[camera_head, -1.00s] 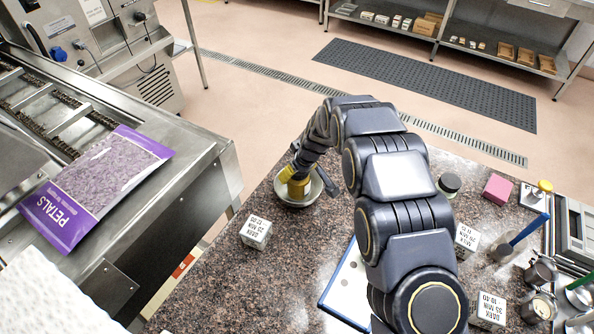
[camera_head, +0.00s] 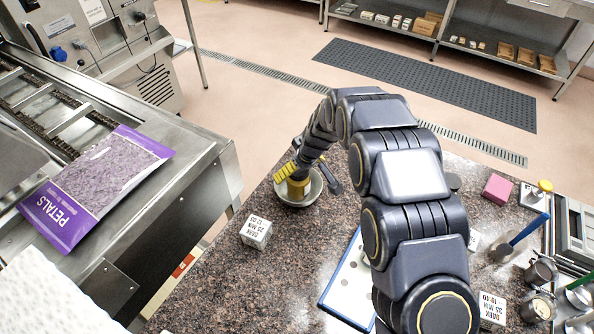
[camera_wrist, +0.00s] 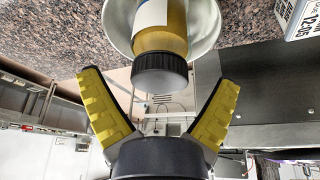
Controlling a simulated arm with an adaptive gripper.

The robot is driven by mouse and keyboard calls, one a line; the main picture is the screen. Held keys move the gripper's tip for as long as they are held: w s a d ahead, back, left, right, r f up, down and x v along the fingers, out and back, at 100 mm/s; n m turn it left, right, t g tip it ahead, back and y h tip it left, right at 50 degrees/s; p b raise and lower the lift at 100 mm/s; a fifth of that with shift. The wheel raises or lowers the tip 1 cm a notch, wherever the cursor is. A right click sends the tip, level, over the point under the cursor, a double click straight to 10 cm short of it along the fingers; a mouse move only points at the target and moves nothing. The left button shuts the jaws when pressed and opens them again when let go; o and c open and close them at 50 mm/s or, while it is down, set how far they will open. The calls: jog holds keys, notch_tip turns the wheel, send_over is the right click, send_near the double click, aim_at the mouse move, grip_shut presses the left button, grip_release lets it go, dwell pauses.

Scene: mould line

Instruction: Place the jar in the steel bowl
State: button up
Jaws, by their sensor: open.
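The jar (camera_wrist: 162,42) has a dark ribbed lid and yellow contents with a pale label. It sits inside the steel bowl (camera_wrist: 206,22), seen in the wrist view. In the head view the jar (camera_head: 297,188) shows as a yellow shape within the bowl (camera_head: 313,194), near the counter's left edge. My gripper (camera_wrist: 160,105) is open, its yellow-padded fingers spread to either side below the lid in the wrist view, apart from the jar. In the head view my gripper (camera_head: 308,178) is at the bowl, partly overlapping the jar.
A white timer cube (camera_head: 256,231) stands in front of the bowl. A blue-edged board (camera_head: 348,287), a pink block (camera_head: 497,188) and several tools lie to the right. The counter's left edge is close to the bowl, with a steel machine (camera_head: 190,180) beyond a gap.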

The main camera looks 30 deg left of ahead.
jog(key=v, duration=1)
jog(key=shift+r, duration=0.1)
jog(key=s+d+r+m+g+h, duration=0.1)
jog(key=s+d+r+m, duration=0.3)
jog(key=d, duration=0.6)
jog(key=s+d+r+m+h, duration=0.1)
jog(key=s+d+r+m, duration=0.1)
jog(key=s+d+r, duration=0.65)
jog(key=s+d+m+g+h, duration=0.2)
jog(key=s+d+m, duration=0.4)
jog(key=s+d, duration=0.8)
jog(key=shift+s+d+m+g, duration=0.3)
jog(key=shift+s+m, duration=0.1)
jog(key=shift+s, duration=0.6)
